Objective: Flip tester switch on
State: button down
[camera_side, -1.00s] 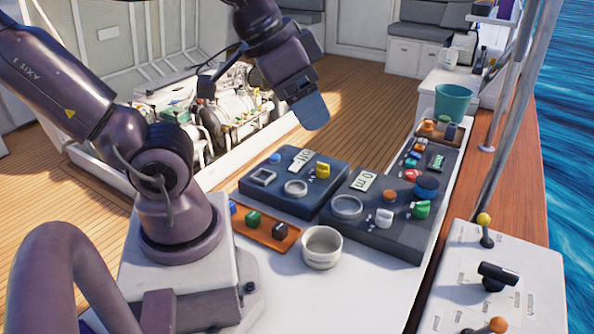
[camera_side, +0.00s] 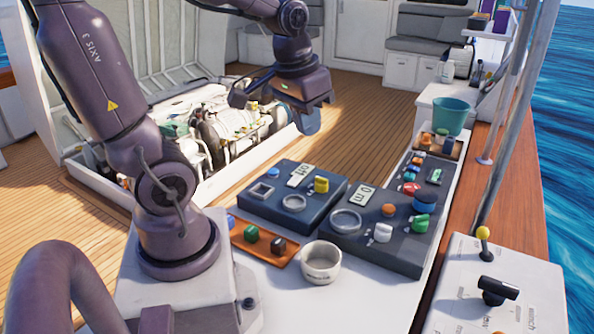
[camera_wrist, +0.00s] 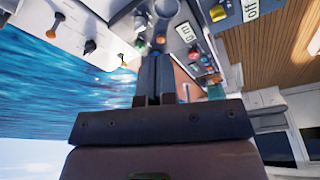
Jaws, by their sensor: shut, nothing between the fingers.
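Two dark blue panel boxes stand side by side on the white bench. The left box (camera_side: 262,207) has a label reading OFF (camera_side: 301,174), a yellow knob and a round ring. The right box (camera_side: 345,245) has a label reading "0 m" (camera_side: 365,194), a larger ring, and orange, white, green and blue controls. I cannot tell which control is the tester switch. My gripper (camera_side: 307,122) is above and behind the left box, apart from both boxes, and is shut and empty.
A white bowl (camera_side: 321,268) and an orange tray (camera_side: 264,246) with small coloured blocks stand in front of the boxes. A teal bucket (camera_side: 453,116) is at the back right. A white lever console (camera_side: 500,275) is at right. An open engine hatch (camera_side: 200,130) lies behind.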

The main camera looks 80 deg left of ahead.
jog(key=w+a+f+n+g, duration=0.1)
jog(key=a+f+n, duration=0.1)
jog(key=a, duration=0.3)
jog(key=w+a+f+n, duration=0.1)
jog(key=a+f, duration=0.2)
jog(key=a, duration=0.1)
jog(key=n, duration=0.2)
send_over(298, 176)
jog(key=s+d, duration=0.2)
notch_tip(298, 176, down, 6)
jog(key=shift+a, duration=0.1)
jog(key=f, duration=0.4)
jog(key=w+a+f, duration=0.1)
jog(key=f, duration=0.8)
jog(key=shift+w+a+f, duration=0.25)
jog(key=shift+w+f, duration=0.05)
jog(key=shift+f, duration=0.1)
